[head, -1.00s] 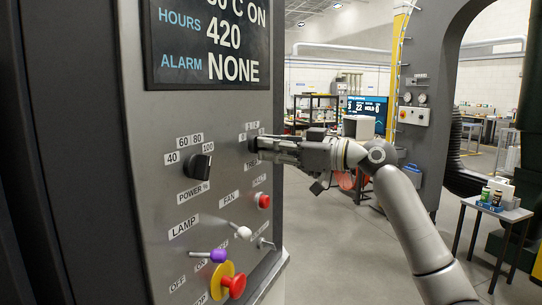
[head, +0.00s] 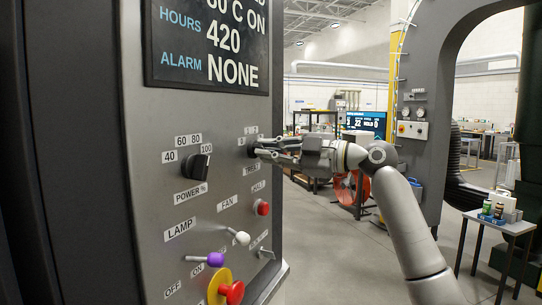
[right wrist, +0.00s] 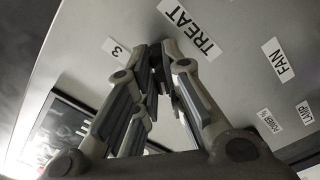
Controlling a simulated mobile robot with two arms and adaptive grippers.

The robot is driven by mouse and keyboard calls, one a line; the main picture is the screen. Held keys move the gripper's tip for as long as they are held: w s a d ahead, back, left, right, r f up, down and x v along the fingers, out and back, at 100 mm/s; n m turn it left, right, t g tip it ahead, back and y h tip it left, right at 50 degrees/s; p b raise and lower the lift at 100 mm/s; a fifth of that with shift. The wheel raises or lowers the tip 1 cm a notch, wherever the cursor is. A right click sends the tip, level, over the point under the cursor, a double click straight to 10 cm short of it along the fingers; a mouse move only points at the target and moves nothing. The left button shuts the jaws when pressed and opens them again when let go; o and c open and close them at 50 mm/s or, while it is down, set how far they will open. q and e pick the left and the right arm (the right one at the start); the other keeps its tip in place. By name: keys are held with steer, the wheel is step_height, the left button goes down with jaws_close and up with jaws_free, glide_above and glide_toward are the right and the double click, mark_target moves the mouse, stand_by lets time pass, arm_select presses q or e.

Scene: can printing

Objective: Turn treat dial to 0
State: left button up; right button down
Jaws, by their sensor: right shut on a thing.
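The treat dial (head: 251,147) is a small dark knob on the right part of the grey control panel (head: 215,130), with small number labels above it and the TREAT label below. My right gripper (head: 258,150) reaches the panel from the right and its fingers are shut on the dial. In the right wrist view, the fingers (right wrist: 160,72) close around the dark dial beside the TREAT label (right wrist: 202,33) and a "3" label (right wrist: 117,50). The fingers hide most of the dial, and I cannot read its setting. My left gripper is not in view.
The power knob (head: 197,162) is left of the dial. Below are a red button (head: 263,208), a white-tipped lever (head: 241,238), a purple-tipped lever (head: 214,259) and a red stop button (head: 231,292). A display (head: 208,40) sits above. A side table (head: 497,222) stands at right.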

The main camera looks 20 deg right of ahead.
steer(key=shift+n, duration=0.6)
steer(key=c, duration=1.5)
jaws_free()
steer(key=v, duration=1.2)
